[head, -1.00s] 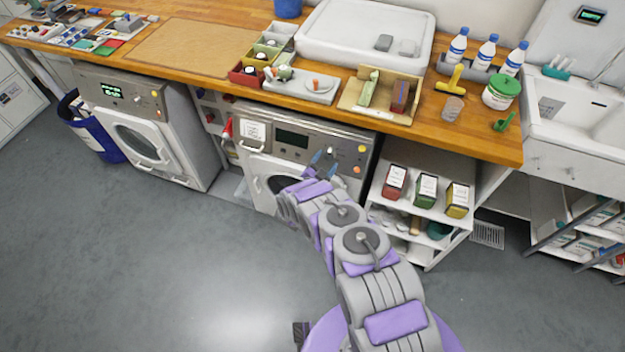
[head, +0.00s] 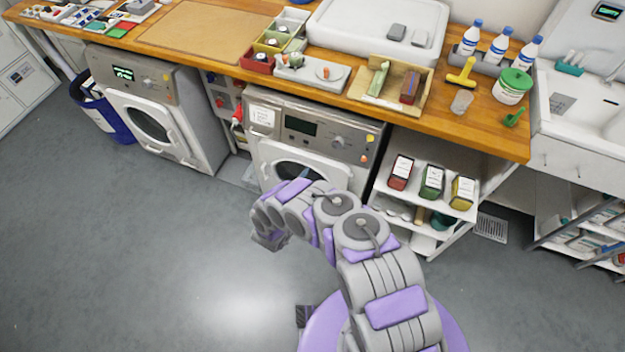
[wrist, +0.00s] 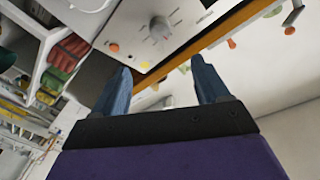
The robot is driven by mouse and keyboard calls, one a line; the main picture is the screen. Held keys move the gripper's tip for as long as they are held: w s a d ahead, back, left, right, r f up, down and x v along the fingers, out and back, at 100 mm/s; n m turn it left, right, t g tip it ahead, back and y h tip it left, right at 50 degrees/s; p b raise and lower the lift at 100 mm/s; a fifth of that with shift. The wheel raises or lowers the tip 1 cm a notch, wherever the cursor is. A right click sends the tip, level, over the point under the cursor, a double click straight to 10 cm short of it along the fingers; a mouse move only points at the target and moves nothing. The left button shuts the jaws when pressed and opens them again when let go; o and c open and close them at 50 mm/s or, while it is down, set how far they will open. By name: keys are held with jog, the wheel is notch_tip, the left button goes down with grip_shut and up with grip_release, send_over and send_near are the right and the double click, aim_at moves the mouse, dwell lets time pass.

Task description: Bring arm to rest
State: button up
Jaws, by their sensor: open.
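My gripper (wrist: 160,90) shows in the wrist view with its two blue fingers apart and nothing between them. In the head view, my grey and purple arm reaches out and bends to the left over the floor, in front of the right-hand washing machine (head: 310,140). The gripper itself is mostly hidden behind the arm's own links there; only a small bluish tip shows against the machine's door. In the wrist view, a control panel with a knob (wrist: 158,28) lies beyond the fingers, apart from them.
A wooden counter (head: 450,125) runs above two machines, with several bins, bottles and tools on it. An open shelf (head: 415,232) with coloured boxes stands to the right of the near machine. A blue bin (head: 108,122) is at the left. The floor (head: 130,250) at the left is clear.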

jog(key=shift+w, duration=0.1)
dwell(0.4)
jog(key=w+r+n+g+y, duration=0.25)
jog(key=w+r+y, duration=0.25)
jog(key=w+r, duration=0.95)
jog(key=s+d+r+n+g+y+b, duration=0.1)
jog(key=s+r+n+g+y+b, duration=0.2)
jog(key=r, duration=1)
jog(key=s+d+r+n+g+y, duration=0.15)
jog(key=s+r, duration=0.35)
jog(key=s, duration=0.6)
jog(key=s+d+r+n+g+y, duration=0.1)
jog(key=s+d+r+n+g, duration=0.15)
jog(key=s+r, duration=0.6)
jog(key=s+d+r+n+g, duration=0.1)
jog(key=s+d+n+g, duration=0.1)
jog(key=s, duration=1.5)
jog(key=s+d+r+n+g, duration=0.1)
jog(key=s+d+g, duration=0.2)
jog(key=s, duration=1.5)
jog(key=shift+r+n+g+h, duration=0.15)
jog(key=shift+n+g+h, duration=0.2)
jog(key=shift+g, duration=0.8)
